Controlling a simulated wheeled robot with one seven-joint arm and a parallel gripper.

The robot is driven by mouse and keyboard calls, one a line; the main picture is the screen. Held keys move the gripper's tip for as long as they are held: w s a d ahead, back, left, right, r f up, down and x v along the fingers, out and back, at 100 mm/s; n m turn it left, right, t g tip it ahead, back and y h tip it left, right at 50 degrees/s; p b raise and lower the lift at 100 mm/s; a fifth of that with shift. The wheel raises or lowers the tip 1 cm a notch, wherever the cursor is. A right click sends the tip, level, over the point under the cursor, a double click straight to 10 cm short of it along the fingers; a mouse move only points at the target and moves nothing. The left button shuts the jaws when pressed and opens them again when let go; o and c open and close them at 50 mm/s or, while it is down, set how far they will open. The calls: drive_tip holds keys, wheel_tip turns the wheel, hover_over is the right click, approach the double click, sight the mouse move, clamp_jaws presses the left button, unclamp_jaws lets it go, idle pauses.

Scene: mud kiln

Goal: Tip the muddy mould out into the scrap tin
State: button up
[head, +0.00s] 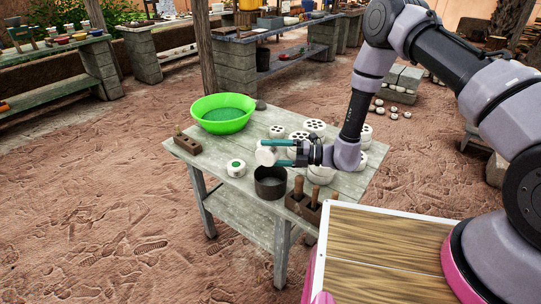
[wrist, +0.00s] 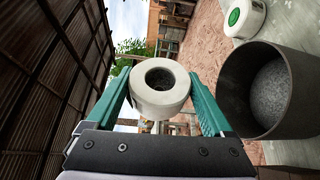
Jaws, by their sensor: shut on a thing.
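My gripper (head: 280,152) is shut on a white round mould (head: 265,156), held above the table at the left end of the jaws. In the wrist view the mould (wrist: 160,85) sits between the green fingers, and its round opening with a dark inside faces the camera. I cannot tell how much mud is in it. A dark, open scrap tin (head: 270,188) stands upright on the table below and close to the mould. In the wrist view the tin (wrist: 238,95) is to the right of the mould, with speckled grey showing inside.
A white pot with a green top (head: 236,168) stands left of the tin. A bright green basin (head: 222,106) is at the back left of the table (head: 215,157). Several white moulds (head: 315,126) stand behind the gripper. A wooden block with upright handles (head: 305,205) is right of the tin.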

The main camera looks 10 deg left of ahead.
drive_tip(key=shift+r+n+h, duration=0.15)
drive_tip(key=shift+n+h, duration=0.35)
drive_tip(key=shift+n, duration=0.5)
drive_tip(key=n+t+h, duration=0.1)
drive_tip(key=n, duration=0.1)
drive_tip(key=r+n, duration=0.1)
drive_tip(key=n, duration=0.1)
drive_tip(key=shift+s+n+t+h, duration=0.1)
drive_tip(key=shift+n+t+h, duration=0.2)
drive_tip(key=shift+t+h, duration=0.1)
drive_tip(key=shift+r+n+t, duration=0.15)
drive_tip(key=shift+n+t, duration=0.25)
drive_tip(key=shift+n, duration=0.3)
drive_tip(key=n, duration=0.1)
drive_tip(key=n+t+h, duration=0.1)
drive_tip(key=shift+r+n+t, duration=0.3)
drive_tip(key=shift+r+n+t+h, duration=0.25)
drive_tip(key=shift+n+t+h, duration=0.15)
drive_tip(key=shift+n+t, duration=0.55)
